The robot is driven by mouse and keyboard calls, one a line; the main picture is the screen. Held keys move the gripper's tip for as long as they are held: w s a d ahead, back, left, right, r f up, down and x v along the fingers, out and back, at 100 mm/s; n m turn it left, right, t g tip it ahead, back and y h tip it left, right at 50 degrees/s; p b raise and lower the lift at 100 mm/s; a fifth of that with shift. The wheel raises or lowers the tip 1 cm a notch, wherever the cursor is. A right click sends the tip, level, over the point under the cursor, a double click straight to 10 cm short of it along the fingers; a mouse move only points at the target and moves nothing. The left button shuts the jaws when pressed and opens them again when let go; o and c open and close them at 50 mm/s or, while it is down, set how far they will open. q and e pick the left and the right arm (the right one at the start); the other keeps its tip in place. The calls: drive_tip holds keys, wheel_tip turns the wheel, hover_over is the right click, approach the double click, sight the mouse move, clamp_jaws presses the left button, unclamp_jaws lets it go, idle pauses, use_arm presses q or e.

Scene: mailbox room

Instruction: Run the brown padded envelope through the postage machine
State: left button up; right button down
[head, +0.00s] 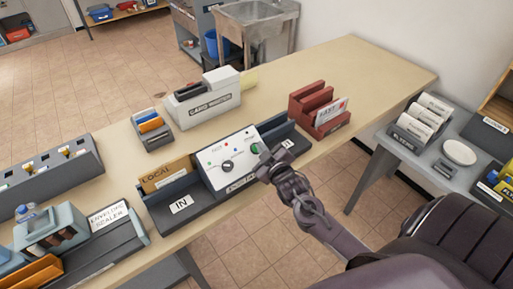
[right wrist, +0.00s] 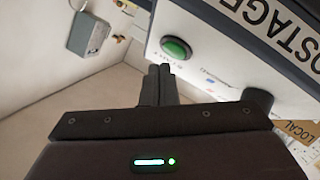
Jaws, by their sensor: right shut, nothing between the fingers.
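The postage machine (head: 232,160) stands on the table, with a knob and a green button (head: 255,148) on its sloped white face. The brown padded envelope (head: 166,174), marked LOCAL, stands upright in the tray marked IN at the machine's left; a corner of it shows in the right wrist view (right wrist: 299,131). My right gripper (head: 267,157) is shut and empty, beside the machine's right front. In the right wrist view its fingertips (right wrist: 159,70) are close to the green button (right wrist: 176,48); I cannot tell whether they touch. My left gripper is out of view.
A red rack (head: 305,104) with a white envelope stands right of the machine. A card dispenser (head: 206,101) and a small grey holder (head: 152,132) stand behind it. An envelope sealer (head: 108,222) is at the left. The table's far right end is clear.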

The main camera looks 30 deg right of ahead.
drive_tip(key=shift+f, duration=0.1)
drive_tip(key=shift+w+f, duration=0.25)
